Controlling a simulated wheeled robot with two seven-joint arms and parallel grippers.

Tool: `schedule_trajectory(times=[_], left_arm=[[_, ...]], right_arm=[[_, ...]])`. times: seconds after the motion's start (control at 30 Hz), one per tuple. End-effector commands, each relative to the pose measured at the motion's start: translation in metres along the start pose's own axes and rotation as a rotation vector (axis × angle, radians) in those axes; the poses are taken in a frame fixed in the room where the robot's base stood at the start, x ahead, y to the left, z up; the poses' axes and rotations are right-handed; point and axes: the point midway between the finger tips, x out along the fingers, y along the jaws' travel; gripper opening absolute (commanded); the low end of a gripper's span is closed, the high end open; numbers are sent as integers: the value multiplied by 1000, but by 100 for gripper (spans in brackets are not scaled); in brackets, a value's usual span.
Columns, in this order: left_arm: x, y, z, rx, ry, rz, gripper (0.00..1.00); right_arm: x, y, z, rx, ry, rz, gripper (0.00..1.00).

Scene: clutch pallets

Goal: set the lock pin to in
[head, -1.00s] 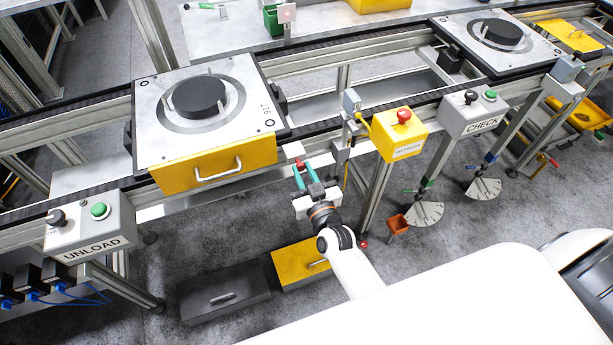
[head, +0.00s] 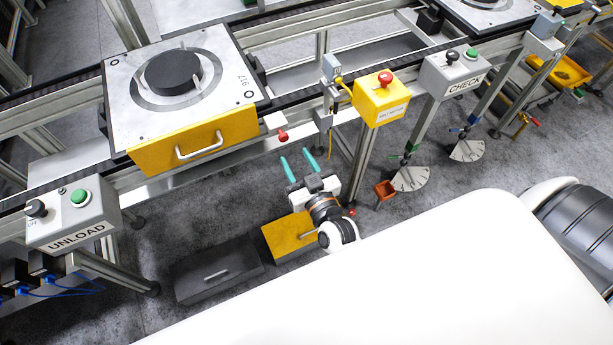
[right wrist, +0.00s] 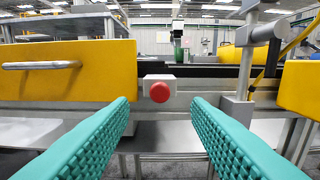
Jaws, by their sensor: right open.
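The lock pin (head: 283,135) has a red round knob and sits in a small pale block on the front rail of the conveyor, right of the yellow pallet drawer. In the right wrist view the red knob (right wrist: 160,91) faces me, centred between the fingers and beyond their tips. My right gripper (head: 298,160) is open and empty, with teal fingers apart, a little below and in front of the knob. It also shows in the right wrist view (right wrist: 162,102). The knob touches neither finger. How deep the pin sits cannot be told. My left gripper is not in view.
A pallet (head: 126,116) with a black disc stands on the conveyor, its yellow drawer (head: 150,152) facing me. A yellow box (head: 368,102) with a red button is right of the pin. An UNLOAD box (head: 66,220) is at left. Two drawers lie on the floor below.

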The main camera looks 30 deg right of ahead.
Motion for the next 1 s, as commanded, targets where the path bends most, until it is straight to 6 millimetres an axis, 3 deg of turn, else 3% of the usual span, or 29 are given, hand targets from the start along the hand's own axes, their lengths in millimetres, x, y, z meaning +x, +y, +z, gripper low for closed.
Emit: schedule_trajectory(times=[0.1, 0.33, 1.0], left_arm=[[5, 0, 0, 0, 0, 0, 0], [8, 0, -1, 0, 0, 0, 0], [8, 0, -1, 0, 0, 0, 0]], right_arm=[[-26, 0, -2, 0, 3, 0, 44], [-52, 0, -1, 0, 0, 1, 44], [-55, 1, -4, 0, 8, 4, 44]])
